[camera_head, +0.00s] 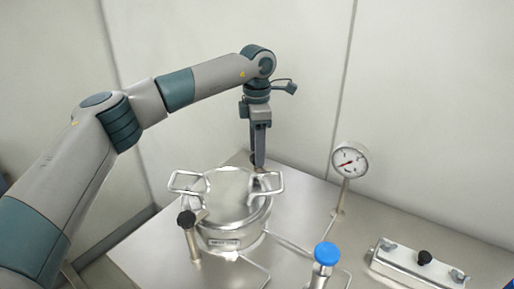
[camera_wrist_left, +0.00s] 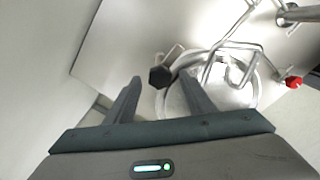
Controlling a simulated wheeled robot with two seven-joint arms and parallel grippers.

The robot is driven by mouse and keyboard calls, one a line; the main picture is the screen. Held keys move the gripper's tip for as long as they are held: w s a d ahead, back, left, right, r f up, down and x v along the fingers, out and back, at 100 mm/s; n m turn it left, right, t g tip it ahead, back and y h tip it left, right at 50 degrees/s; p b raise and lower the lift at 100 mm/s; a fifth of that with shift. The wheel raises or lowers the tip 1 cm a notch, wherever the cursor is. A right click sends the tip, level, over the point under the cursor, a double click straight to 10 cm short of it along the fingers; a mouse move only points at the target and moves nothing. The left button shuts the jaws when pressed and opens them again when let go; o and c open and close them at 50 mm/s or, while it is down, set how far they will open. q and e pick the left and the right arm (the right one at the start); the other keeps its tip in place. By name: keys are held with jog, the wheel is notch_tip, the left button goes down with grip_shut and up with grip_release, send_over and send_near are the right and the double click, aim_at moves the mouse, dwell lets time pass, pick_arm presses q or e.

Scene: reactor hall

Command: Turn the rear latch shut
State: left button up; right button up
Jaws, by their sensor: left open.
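A round steel vessel (camera_head: 232,222) with a flat lid and wire handles stands on the metal table; part of its rim also shows in the left wrist view (camera_wrist_left: 255,95). My left gripper (camera_head: 257,164) points down at the vessel's rear edge. In the left wrist view its fingers (camera_wrist_left: 160,82) are apart, with the dark faceted knob of the rear latch (camera_wrist_left: 160,77) showing between the fingertips. Whether they touch it I cannot tell. In the head view the gripper mostly hides this latch. A front latch with a black knob (camera_head: 187,218) stands at the vessel's front left. My right gripper is not in view.
A dial gauge (camera_head: 349,160) on a thin post stands right of the vessel. A blue-capped valve (camera_head: 326,254) is at the front. A steel box with a black knob (camera_head: 418,263) lies at the right. Pale walls close in behind the table (camera_head: 300,192).

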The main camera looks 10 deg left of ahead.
pick_arm(q)
jog(key=shift+f, duration=0.4)
jog(key=c, duration=1.1)
jog(key=shift+o, duration=0.2)
